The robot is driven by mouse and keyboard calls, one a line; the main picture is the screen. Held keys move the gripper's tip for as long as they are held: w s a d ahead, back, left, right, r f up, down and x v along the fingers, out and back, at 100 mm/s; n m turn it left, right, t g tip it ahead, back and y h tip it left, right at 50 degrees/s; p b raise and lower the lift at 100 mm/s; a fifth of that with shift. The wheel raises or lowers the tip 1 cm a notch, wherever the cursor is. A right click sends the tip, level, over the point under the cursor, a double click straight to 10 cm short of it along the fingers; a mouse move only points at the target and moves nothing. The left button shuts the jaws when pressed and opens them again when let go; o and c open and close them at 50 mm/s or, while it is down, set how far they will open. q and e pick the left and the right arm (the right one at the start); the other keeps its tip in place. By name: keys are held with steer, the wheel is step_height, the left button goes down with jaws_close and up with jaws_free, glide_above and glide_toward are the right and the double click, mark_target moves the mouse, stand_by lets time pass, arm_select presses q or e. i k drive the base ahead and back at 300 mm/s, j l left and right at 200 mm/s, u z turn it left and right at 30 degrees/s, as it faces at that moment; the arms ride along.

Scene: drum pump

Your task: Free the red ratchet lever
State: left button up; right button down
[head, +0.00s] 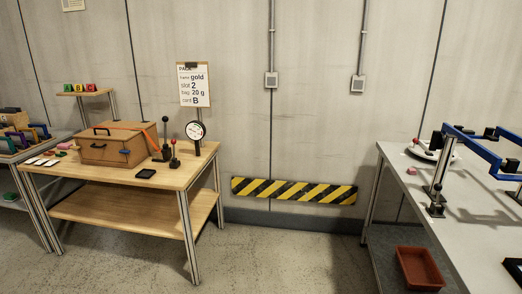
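No ratchet lever can be made out for certain at this distance. A wooden box (113,148) with a dark handle stands on the left wooden table (170,178), with an orange strap (131,127) across its top. Right of the box are a tall lever with a black knob (166,135) and a short post with a red part (174,158). A small red thing (416,141) also shows by a white round dish (428,152) on the right bench. Neither of my grippers is in view.
A round gauge (197,131) and black pad (146,173) are on the wooden table. A blue tube frame (483,152) stands on the grey bench (402,180); a red-brown bin (419,268) sits below. Open floor (285,258) lies between the tables.

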mark_target(174, 141)
steer(key=i+u, duration=0.2)
steer(key=i, duration=0.4)
steer(key=i+u, duration=0.2)
steer(key=i, duration=0.35)
steer(key=i+l+u, duration=0.2)
steer(key=i, duration=0.4)
steer(key=i+l+u, duration=0.1)
steer(key=i+u, duration=0.35)
steer(key=i, duration=0.85)
steer(key=u, duration=0.55)
